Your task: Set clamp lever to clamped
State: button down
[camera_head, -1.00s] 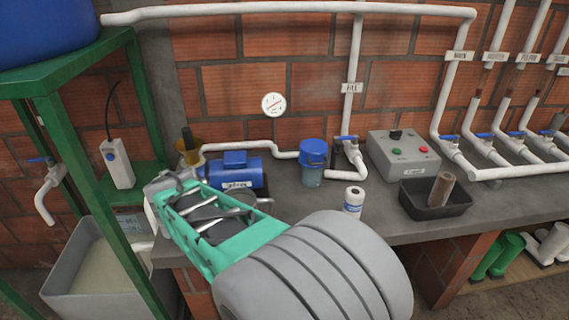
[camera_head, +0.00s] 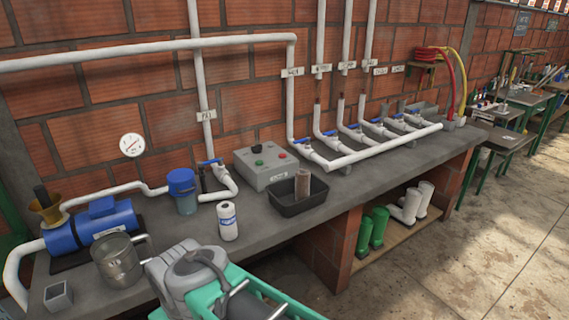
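I cannot make out a clamp lever for certain in the head view. My gripper (camera_head: 182,278) is at the lower left, at the end of my grey and teal arm, over the bench's front part. Its fingers are not clear, so I cannot tell whether it is open or shut. A metal cup (camera_head: 117,262) is just left of it on the bench; I cannot tell whether they touch. A blue pump (camera_head: 95,228) with a brass funnel (camera_head: 46,211) is behind the cup. A blue-handled valve (camera_head: 211,163) is on the pipe right of the blue-capped filter (camera_head: 184,190).
A white bottle (camera_head: 228,221), a black tray (camera_head: 285,204) holding a brown cylinder (camera_head: 302,184), and a grey control box (camera_head: 266,165) are on the bench. Several blue-handled valves line the pipes further right. A small square cup (camera_head: 58,297) is at left. Open floor (camera_head: 490,250) is at right.

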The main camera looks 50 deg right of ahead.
aim_at(202, 168)
jog(key=z, duration=0.45)
jog(key=i, duration=1.1)
jog(key=u, duration=0.5)
